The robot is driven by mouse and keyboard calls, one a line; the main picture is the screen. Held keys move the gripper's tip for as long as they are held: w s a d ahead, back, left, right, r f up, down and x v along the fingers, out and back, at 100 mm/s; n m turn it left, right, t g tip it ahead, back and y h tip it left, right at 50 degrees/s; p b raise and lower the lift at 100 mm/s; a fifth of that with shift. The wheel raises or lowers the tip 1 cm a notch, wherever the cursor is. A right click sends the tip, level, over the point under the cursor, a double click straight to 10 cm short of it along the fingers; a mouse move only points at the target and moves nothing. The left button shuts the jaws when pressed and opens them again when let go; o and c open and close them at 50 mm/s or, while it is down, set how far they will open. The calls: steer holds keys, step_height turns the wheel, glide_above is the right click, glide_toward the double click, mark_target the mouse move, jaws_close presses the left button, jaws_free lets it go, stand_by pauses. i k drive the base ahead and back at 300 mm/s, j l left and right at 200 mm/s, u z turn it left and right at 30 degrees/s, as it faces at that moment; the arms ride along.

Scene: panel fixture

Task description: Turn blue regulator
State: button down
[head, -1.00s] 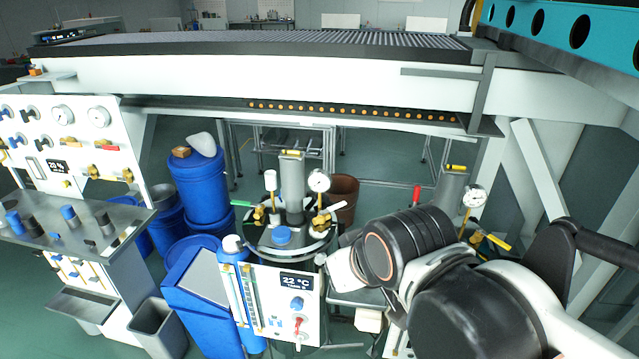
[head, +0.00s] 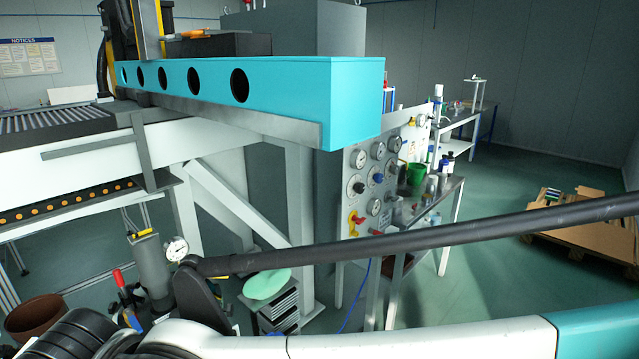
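A grey panel (head: 347,165) stands right of the middle in the head view, below the end of a teal beam. It carries several round gauges (head: 374,149). A small blue knob (head: 378,178) shows among the gauges; it is too small to tell its setting or whether it is the blue regulator. My gripper is not in view. Parts of my arm cross the bottom and right of the picture, well in front of the panel.
A red and yellow valve (head: 356,221) is on the panel's lower left. A bench with a green cup (head: 416,174) stands behind it. A teal beam (head: 300,95) overhangs the left. Flat boxes (head: 585,222) lie on the right, with open floor before them.

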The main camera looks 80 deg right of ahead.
mark_target(378, 178)
steer(key=z, duration=3.05)
